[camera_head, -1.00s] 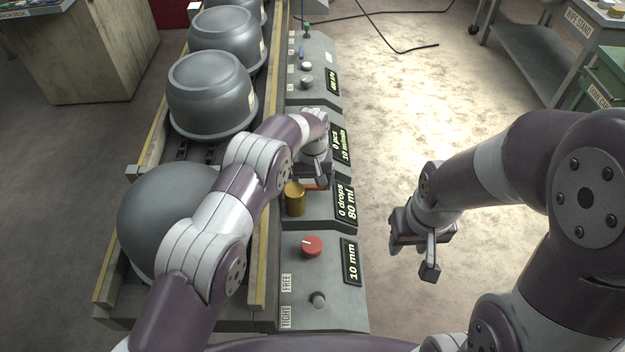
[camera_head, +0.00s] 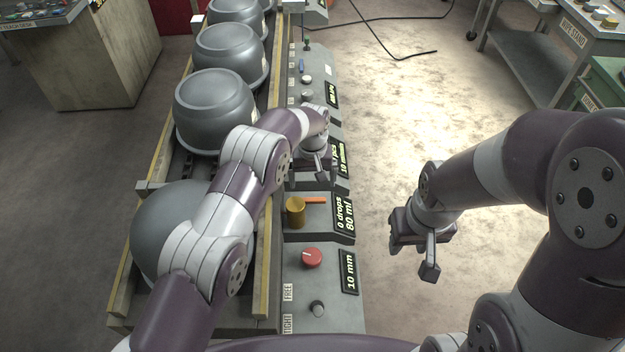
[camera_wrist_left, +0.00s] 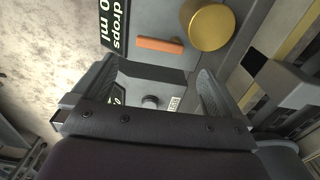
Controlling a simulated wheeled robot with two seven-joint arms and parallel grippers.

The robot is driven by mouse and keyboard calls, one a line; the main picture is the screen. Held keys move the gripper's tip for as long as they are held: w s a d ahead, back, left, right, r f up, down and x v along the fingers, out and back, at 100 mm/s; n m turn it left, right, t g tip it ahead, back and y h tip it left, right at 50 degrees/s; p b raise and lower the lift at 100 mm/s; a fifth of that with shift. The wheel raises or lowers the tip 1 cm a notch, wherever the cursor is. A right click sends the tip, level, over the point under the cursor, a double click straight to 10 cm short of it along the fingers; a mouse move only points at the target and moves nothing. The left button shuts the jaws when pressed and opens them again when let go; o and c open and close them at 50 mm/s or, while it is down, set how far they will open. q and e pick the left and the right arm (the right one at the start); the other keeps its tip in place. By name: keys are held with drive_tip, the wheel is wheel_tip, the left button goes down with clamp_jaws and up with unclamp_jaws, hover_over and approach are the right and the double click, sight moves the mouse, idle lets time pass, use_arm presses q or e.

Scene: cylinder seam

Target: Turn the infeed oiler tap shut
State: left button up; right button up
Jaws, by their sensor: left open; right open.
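The oiler is a brass cup (camera_head: 296,212) on the console, beside a display reading 0 drops, 80 ml (camera_head: 344,214). An orange tap lever (camera_head: 315,200) lies next to the cup and points toward the display side. In the left wrist view the lever (camera_wrist_left: 160,44) and brass cup (camera_wrist_left: 208,26) show near the top, beyond the fingers. My left gripper (camera_head: 314,178) is open and empty, just past the lever on the far side, touching neither lever nor cup as far as I can see. My right gripper (camera_head: 428,250) is open and empty over bare floor.
A conveyor with several grey pots (camera_head: 215,105) runs along the console's left, partly behind my left arm. Nearer on the console are a red knob (camera_head: 312,258) with a 10 mm display and a small grey knob (camera_head: 317,308).

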use_arm(q)
wheel_tip(320, 180, up, 5)
drive_tip(key=p, duration=0.3)
use_arm(e)
wheel_tip(320, 180, up, 5)
drive_tip(key=shift+f, duration=0.1)
use_arm(q)
drive_tip(key=s+a+r, duration=0.7)
drive_tip(key=a+r, duration=0.4)
drive_tip(key=r, duration=0.1)
drive_tip(key=s+a+r, duration=0.2)
drive_tip(key=s+a, duration=0.2)
drive_tip(key=s, duration=0.6)
drive_tip(key=s+a+r+t, duration=0.1)
drive_tip(key=s+a, duration=0.4)
drive_tip(key=s, duration=0.6)
drive_tip(key=shift+r, duration=0.55)
